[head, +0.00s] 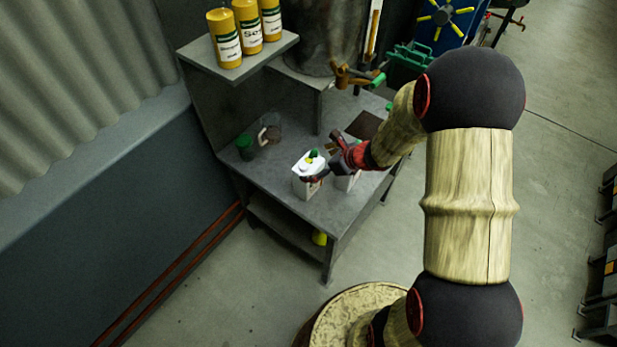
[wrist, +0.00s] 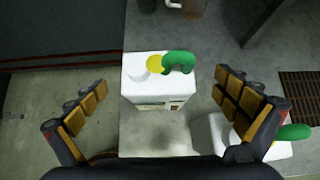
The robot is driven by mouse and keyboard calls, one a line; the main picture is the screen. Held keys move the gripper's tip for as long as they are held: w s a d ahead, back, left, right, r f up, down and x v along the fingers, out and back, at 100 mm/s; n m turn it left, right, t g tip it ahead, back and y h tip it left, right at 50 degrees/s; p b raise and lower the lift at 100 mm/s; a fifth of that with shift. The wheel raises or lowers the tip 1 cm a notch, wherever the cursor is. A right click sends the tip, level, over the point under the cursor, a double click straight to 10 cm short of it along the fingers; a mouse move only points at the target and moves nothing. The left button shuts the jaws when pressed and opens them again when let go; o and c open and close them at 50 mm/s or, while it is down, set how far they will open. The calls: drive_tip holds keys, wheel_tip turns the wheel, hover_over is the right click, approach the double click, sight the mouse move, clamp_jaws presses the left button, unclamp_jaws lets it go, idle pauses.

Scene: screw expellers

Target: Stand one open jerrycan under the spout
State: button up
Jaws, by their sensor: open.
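A white jerrycan (head: 305,187) with green and yellow parts on top stands upright on the bench near its front edge. In the wrist view this jerrycan (wrist: 158,88) is ahead, between my spread fingers, with clear gaps at both sides. My gripper (head: 328,168) is open and empty, and also shows in the wrist view (wrist: 160,98). A second white jerrycan (wrist: 208,132) with a green part stands at the right, partly hidden by my right finger. In the head view it is mostly behind my gripper. A brass spout (head: 346,76) with a green handle sticks out below the large drum.
A dark grate (head: 364,125) lies in the bench near the spout. A green-topped jar (head: 245,147) and a clear jug (head: 270,133) stand toward the bench's back. Yellow containers (head: 227,45) stand on the raised shelf. The bench (head: 270,180) is clear left of the jerrycans.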

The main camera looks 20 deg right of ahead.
sight(309, 164)
drive_tip(key=b+x, duration=0.1)
drive_tip(key=x, duration=0.3)
drive_tip(key=shift+a, duration=0.25)
drive_tip(key=shift+r, duration=0.1)
drive_tip(key=shift+c, duration=1.2)
drive_tip(key=c, duration=1.9)
